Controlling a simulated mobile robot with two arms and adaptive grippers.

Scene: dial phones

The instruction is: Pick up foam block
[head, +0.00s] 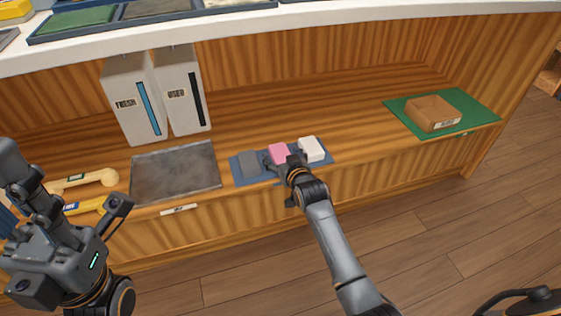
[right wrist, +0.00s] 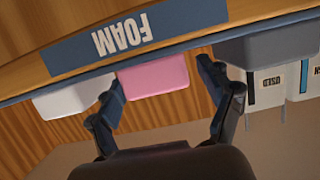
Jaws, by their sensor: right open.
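A pink foam block (head: 278,152) lies on a blue mat (head: 237,172) between a grey block (head: 249,165) and a white block (head: 311,149). My right gripper (head: 284,164) is open at the front side of the pink block. In the right wrist view the pink block (right wrist: 155,76) shows between the two spread fingers (right wrist: 160,92), with the white block (right wrist: 75,99) to the left and the grey block (right wrist: 265,47) to the right. Whether the fingers touch the pink block is unclear. My left gripper (head: 70,265) is at the lower left, away from the blocks; its jaw state is unclear.
Left of the mat is a dark metal tray (head: 175,172), with a phone handset (head: 85,181) beyond it. White bins marked FRESH (head: 128,100) and USED (head: 183,92) stand behind. A cardboard box (head: 432,112) is on a green mat (head: 480,113) at the right. The wood between is clear.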

